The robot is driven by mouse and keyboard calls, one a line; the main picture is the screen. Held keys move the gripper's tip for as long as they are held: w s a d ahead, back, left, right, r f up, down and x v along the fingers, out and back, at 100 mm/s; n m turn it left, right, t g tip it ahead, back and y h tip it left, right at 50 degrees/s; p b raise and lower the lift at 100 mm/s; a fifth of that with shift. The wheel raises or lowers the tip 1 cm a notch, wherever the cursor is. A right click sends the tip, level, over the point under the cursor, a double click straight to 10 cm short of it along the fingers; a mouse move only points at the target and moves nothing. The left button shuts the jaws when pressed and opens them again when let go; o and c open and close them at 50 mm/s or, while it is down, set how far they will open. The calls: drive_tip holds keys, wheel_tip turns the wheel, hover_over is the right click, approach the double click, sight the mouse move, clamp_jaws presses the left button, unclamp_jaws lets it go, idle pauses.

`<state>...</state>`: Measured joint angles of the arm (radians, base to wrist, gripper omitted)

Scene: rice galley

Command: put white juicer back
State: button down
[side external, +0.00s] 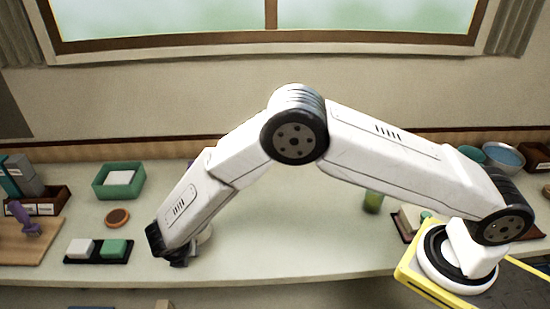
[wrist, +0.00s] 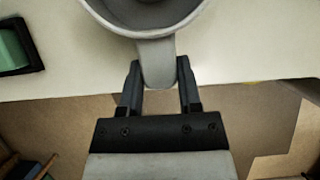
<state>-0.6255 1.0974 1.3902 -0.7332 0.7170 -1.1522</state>
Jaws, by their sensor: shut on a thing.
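The white juicer (wrist: 143,22) is at the top of the wrist view, a round rimmed bowl with a handle (wrist: 156,62) pointing toward me; its upper part is cut off by the frame. My gripper (wrist: 158,82) has its two fingers on either side of that handle and is shut on it. In the side view my gripper (side external: 178,258) is low at the front edge of the counter, and only a bit of the white juicer (side external: 205,235) shows behind my arm. I cannot tell whether the juicer touches the counter.
A black tray (side external: 68,260) with white and green blocks lies left of my gripper. Behind it are a brown round dish (side external: 117,217) and a green box (side external: 97,191). A wooden board (side external: 30,252) is far left. A green cup (side external: 373,202) stands right; the middle counter is clear.

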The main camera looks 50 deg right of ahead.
sight(193, 262)
drive_tip(key=shift+f, duration=1.2)
drive_tip(key=shift+f, duration=0.5)
drive_tip(key=shift+c, duration=1)
unclamp_jaws()
drive_tip(key=shift+f, duration=0.1)
drive_tip(key=shift+v, duration=3.9)
